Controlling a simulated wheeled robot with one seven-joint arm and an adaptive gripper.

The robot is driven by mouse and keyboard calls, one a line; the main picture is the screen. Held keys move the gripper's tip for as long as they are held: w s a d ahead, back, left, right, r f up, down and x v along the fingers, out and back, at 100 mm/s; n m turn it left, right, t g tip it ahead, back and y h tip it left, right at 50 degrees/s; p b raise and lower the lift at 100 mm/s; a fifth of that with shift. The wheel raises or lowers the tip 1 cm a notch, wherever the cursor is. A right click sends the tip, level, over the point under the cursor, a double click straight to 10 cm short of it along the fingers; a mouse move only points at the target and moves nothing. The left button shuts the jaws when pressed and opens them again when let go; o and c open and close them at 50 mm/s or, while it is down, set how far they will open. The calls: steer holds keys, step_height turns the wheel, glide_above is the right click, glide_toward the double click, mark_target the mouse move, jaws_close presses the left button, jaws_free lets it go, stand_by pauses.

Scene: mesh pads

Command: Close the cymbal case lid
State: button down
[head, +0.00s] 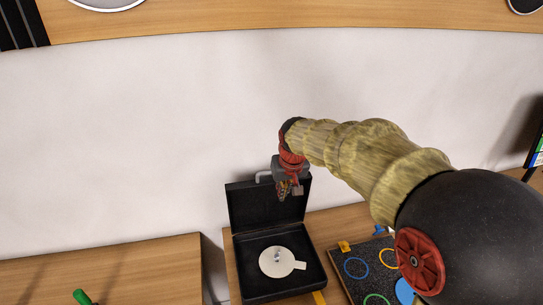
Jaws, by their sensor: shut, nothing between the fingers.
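The black cymbal case (247,284) stands open on a wooden surface, low in the middle of the head view. Its lid (245,205) stands roughly upright at the back, near the white wall. A pale disc with a short tab (272,263) lies in the case's base. My gripper (290,193) is shut and empty, pointing down at the right part of the lid. It covers part of the lid and its top edge; I cannot tell whether it touches the lid. A grey handle (263,176) shows at the lid's top edge, left of my gripper.
Right of the case lies a dark board (345,286) with coloured rings, an orange clip (344,246) and a blue piece (380,230). A wooden top (130,262) is at left, with a green object (82,296). The white wall (140,130) rises behind.

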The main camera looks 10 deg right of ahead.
steer(key=w+r+t, duration=0.2)
steer(key=w+r, duration=0.2)
steer(key=w, duration=0.3)
steer(key=w+r+t, duration=0.1)
steer(key=w+r, duration=0.3)
steer(key=w, duration=0.4)
glide_above(271, 178)
steer(key=shift+f+p, duration=0.3)
steer(key=shift+f, duration=4.15)
steer(key=shift+w, duration=0.1)
